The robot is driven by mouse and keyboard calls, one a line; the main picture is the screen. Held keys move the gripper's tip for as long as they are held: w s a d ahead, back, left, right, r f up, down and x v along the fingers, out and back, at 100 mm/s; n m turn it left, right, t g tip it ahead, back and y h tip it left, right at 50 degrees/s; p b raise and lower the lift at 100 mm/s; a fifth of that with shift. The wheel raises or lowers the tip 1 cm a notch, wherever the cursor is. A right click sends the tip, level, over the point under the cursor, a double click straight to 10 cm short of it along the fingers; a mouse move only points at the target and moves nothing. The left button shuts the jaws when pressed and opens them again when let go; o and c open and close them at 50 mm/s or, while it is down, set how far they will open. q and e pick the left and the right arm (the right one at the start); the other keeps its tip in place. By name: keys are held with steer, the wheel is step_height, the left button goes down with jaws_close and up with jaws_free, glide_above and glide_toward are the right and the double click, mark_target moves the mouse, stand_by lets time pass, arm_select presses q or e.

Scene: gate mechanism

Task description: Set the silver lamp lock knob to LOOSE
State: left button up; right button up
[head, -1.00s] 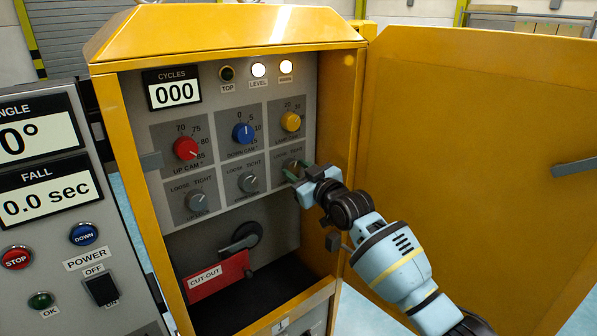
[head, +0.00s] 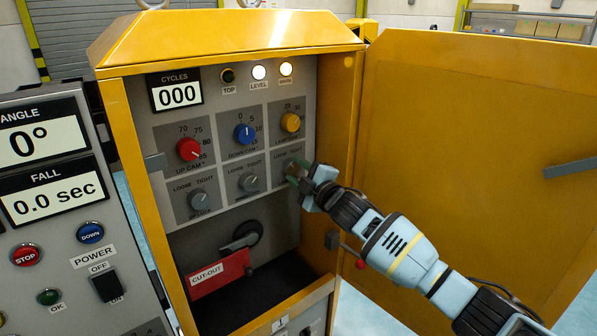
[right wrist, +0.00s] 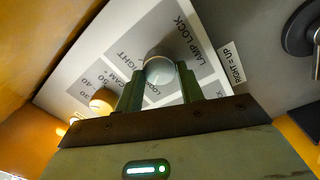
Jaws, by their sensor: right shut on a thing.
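The silver lamp lock knob (right wrist: 160,70) sits between the two green fingers of my right gripper (right wrist: 158,92) in the right wrist view, beside the LAMP LOCK label. My right gripper (head: 298,183) is shut on it. In the head view this is the rightmost lower knob, below the yellow knob (head: 291,122). It is mostly covered by the gripper there, and its pointer cannot be read. Its LOOSE and TIGHT lettering is partly hidden by a finger in the right wrist view. My left gripper is not in view.
Two other silver knobs (head: 199,201) (head: 249,183) stand left of the gripper. Red (head: 188,149) and blue (head: 244,134) knobs sit above. The red CUT-OUT lever (head: 219,273) is below. The cabinet's yellow door (head: 480,140) stands open at the right, close to my arm.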

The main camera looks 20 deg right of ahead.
steer(key=shift+n, duration=1.2)
steer(key=o, duration=1)
steer(key=shift+s, duration=0.15)
steer(key=shift+p+v, duration=0.5)
steer(key=shift+v, duration=3.3)
steer(key=shift+d, duration=0.1)
